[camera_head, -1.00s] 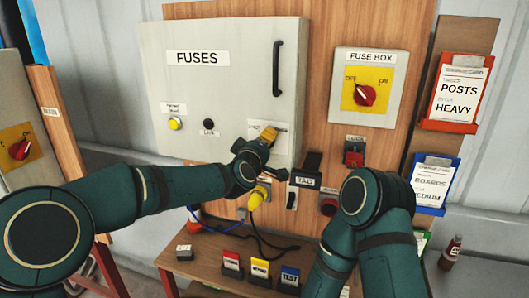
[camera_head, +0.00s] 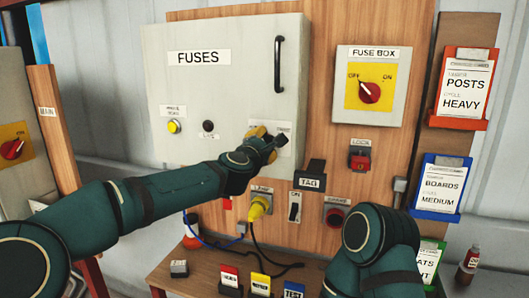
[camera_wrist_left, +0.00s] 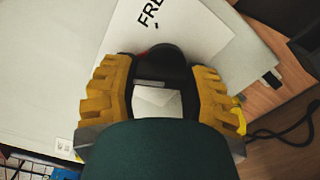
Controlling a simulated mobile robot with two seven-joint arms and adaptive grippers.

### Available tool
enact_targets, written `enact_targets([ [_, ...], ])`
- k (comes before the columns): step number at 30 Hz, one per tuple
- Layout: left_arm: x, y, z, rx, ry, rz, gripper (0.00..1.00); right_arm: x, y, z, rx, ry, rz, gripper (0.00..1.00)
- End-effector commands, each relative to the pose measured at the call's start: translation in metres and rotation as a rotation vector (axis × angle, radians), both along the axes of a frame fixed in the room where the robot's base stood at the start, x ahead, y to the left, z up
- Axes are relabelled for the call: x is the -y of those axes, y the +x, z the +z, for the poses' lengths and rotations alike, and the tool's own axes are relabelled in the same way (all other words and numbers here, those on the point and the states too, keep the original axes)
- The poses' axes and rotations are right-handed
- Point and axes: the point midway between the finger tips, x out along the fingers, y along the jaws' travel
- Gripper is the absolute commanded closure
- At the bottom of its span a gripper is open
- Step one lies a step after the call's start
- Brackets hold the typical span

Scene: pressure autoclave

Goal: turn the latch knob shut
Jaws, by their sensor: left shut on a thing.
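The black latch knob (camera_wrist_left: 168,62) sits on the pale door of the FUSES cabinet (camera_head: 222,82), at its lower right. In the left wrist view it lies between the yellow fingers of my left gripper (camera_wrist_left: 166,88), which is shut on it. A white label beginning "FRE" lies beside the knob. In the head view my left gripper (camera_head: 268,138) reaches the door from the left and covers much of the knob and its label. My right arm shows at the lower right, but its gripper is hidden.
A FUSE BOX with a red rotary switch (camera_head: 369,92) is to the right. A black handle (camera_head: 278,64) is above the knob. Below are a TAG holder (camera_head: 310,178), a yellow plug (camera_head: 259,205) with a cable, and a wooden shelf (camera_head: 205,280) with several coloured tags.

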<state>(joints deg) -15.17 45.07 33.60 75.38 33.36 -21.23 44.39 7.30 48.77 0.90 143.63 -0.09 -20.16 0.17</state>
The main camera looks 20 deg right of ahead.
Motion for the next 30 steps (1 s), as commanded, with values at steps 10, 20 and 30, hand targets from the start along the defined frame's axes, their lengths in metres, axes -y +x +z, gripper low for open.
enact_targets([
  [10, 0.0, 0.0, -0.002, -0.14, -0.21, -0.001, 0.88, 0.0, 0.004, -0.019, 0.009, -0.002, -0.002, 0.5],
  [20, -0.001, 0.001, -0.002, -0.202, -0.3, 0.001, 0.88, 0.001, 0.005, -0.025, 0.013, -0.003, -0.003, 0.5],
  [30, -0.001, 0.0, -0.001, -0.211, -0.315, 0.0, 0.88, 0.001, 0.005, -0.025, 0.013, -0.003, -0.003, 0.5],
])
